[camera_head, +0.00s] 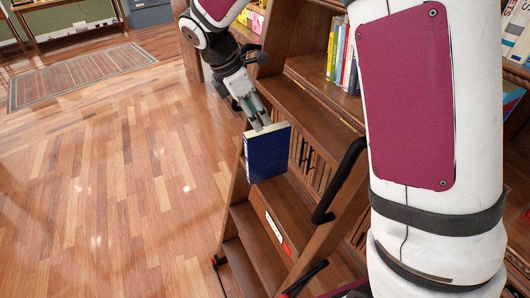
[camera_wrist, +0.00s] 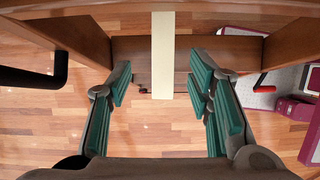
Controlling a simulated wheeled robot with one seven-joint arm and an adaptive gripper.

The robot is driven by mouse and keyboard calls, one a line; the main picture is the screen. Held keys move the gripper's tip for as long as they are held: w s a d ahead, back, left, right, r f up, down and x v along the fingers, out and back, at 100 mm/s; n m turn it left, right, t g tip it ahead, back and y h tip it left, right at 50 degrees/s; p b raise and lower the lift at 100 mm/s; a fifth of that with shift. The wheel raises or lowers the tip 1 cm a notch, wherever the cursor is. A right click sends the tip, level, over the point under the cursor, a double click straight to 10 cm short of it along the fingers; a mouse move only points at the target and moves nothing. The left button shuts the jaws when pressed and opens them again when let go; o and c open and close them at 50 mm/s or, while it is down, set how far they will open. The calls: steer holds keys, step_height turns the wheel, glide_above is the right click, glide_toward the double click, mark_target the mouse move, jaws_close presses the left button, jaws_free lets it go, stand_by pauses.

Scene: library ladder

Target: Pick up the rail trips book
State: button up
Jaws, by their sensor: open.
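A dark blue book (camera_head: 267,154) stands upright on the wooden library ladder (camera_head: 240,222) in the head view; its title is too small to read, so I cannot tell if it is the rail trips book. My gripper (camera_head: 258,117) is just above its top edge, pointing down. In the wrist view the book's cream page edge (camera_wrist: 163,55) lies between my two green-padded fingers (camera_wrist: 160,84), with a gap on each side. My gripper is open and holds nothing. The book's foot and its resting step are not clear.
Black handrails (camera_head: 340,180) flank the ladder; one also shows in the wrist view (camera_wrist: 35,78). Bookshelves with coloured books (camera_head: 342,55) stand behind on the right. The wooden floor (camera_head: 120,190) at left is open, with a striped rug (camera_head: 80,75) farther back.

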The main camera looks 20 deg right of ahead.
mark_target(272, 139)
steer(key=x, duration=0.5)
steer(key=shift+f, duration=0.15)
steer(key=x, duration=0.4)
steer(key=shift+s+d, duration=0.2)
steer(key=shift+d, duration=0.3)
steer(key=shift+d+f, duration=0.2)
steer(key=shift+f, duration=0.35)
jaws_close()
